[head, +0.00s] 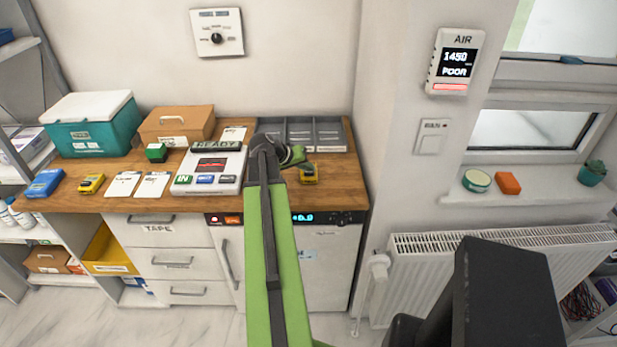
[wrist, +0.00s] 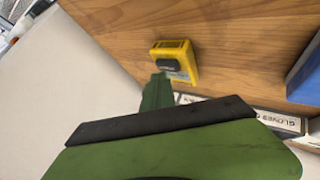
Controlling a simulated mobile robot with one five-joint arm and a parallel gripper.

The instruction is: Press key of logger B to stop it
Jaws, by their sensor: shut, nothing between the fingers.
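One yellow logger (head: 308,173) sits on the wooden counter near its right front, just beside my gripper (head: 295,156). Another yellow logger (head: 91,184) lies far to the left on the counter. I cannot read a letter on either. The wrist view shows a yellow logger (wrist: 175,62) with a dark part and a greyish face on the wood. My gripper (wrist: 158,92) is shut and empty, its green tip close to the logger's lower edge there. I cannot tell whether they touch. My arm hides part of the counter in the head view.
A white panel marked READY (head: 212,168) stands left of my arm. A grey sectioned tray (head: 330,137) lies behind the right logger. Two white cards (head: 138,184), a cardboard box (head: 177,125) and a teal box (head: 93,125) stand left. The wall bounds the counter's right end.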

